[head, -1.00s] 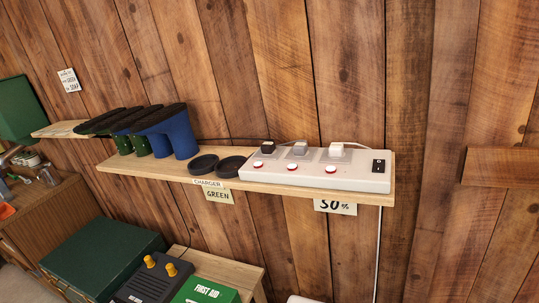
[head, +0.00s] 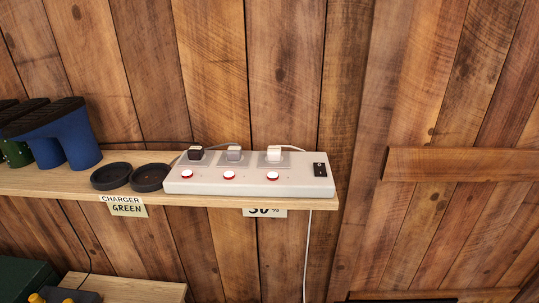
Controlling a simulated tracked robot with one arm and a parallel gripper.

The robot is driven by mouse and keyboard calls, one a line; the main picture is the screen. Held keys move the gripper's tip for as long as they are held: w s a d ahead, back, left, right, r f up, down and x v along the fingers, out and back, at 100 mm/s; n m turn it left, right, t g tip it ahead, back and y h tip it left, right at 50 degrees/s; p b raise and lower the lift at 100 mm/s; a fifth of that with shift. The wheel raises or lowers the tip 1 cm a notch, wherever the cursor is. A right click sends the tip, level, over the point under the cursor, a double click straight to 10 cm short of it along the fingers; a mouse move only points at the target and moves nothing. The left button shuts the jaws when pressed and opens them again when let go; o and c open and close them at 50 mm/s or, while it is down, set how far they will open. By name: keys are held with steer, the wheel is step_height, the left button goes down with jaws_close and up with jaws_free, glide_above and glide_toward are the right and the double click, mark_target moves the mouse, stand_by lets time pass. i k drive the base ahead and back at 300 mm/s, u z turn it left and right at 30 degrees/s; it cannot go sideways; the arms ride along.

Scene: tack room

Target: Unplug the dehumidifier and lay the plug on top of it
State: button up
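A white power strip (head: 249,184) lies on a wooden wall shelf in the head view. Three plugs sit in it: a black plug (head: 196,154) on the left, a grey plug (head: 235,154) in the middle and a white plug (head: 274,154) on the right. A red-rimmed white button is in front of each plug, and a black switch (head: 320,170) is at the right end. A white cord (head: 307,255) hangs below the shelf. I cannot tell which plug belongs to the dehumidifier; the dehumidifier is not identifiable here. My gripper is not in view.
Two black round dishes (head: 150,177) and blue and green upturned boots (head: 66,135) stand on the shelf (head: 75,183) left of the strip. A "GREEN" note (head: 127,208) and a partly hidden "%" note (head: 265,212) are at its front edge. A wooden ledge (head: 455,164) is at right.

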mark_target(274, 153)
steer(key=u, duration=0.1)
steer(key=i, duration=1)
steer(key=z, duration=0.05)
